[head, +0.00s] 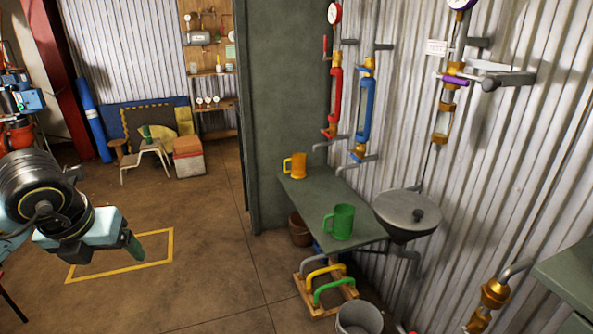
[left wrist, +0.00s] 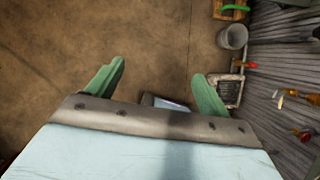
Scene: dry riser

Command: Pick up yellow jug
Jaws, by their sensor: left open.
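The yellow jug (head: 297,166), orange-yellow with its handle to the left, stands upright on the far end of a green-grey table (head: 318,198). A green jug (head: 340,222) stands nearer on the same table. My left gripper (head: 134,247) is at the left of the head view, over the floor, well apart from the table and both jugs. In the left wrist view its two green fingers (left wrist: 160,90) are spread with nothing between them. The yellow jug is not in the left wrist view. My right gripper is in neither view.
A round metal basin (head: 407,213) is beside the table's right edge. A grey bucket (head: 359,318) and a wooden stand with yellow and green handles (head: 326,288) are on the floor. Pipes line the corrugated wall. Floor left of the table is clear.

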